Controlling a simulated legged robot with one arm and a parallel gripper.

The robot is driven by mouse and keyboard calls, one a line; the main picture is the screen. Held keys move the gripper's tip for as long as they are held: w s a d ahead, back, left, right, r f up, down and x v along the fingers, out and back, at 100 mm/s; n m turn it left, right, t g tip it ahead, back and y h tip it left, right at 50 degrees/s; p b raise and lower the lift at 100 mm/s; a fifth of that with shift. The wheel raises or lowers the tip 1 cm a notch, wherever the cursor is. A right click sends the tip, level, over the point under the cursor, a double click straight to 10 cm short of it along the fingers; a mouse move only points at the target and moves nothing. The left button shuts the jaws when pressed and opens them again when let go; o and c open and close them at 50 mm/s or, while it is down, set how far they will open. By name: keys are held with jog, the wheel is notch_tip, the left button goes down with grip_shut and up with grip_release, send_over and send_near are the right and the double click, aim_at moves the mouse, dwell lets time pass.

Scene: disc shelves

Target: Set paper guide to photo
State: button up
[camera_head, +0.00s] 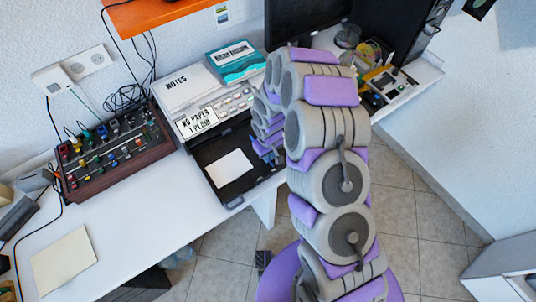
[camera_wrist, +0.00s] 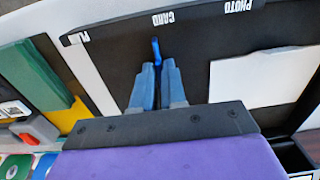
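The paper guide (camera_wrist: 156,50) is a thin blue upright piece on the printer's black tray, in line with the CARD label (camera_wrist: 161,19) in the wrist view. The PHOTO label (camera_wrist: 238,6) is to its right, and a partly hidden label (camera_wrist: 79,37) is to its left. My gripper (camera_wrist: 158,66) has its two blue fingers close together, with the guide at their tips. A narrow gap shows between the fingers; whether they press on the guide is unclear. The printer (camera_head: 204,156) stands on the desk in the head view, its tray partly hidden by my arm.
White paper (camera_wrist: 262,78) lies on the tray, right of my fingers; it also shows in the head view (camera_head: 229,168). A knobbed console (camera_head: 112,165) is left of the printer.

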grip_shut()
dwell(0.9)
jog(key=s+a, duration=0.1)
jog(key=a, duration=0.1)
jog(key=s+a+p, duration=0.1)
jog(key=a, duration=0.1)
jog(key=s+a, duration=0.2)
jog(key=shift+p, duration=0.35)
jog(key=shift+o, duration=2.3)
grip_release()
jog(key=shift+d, duration=0.1)
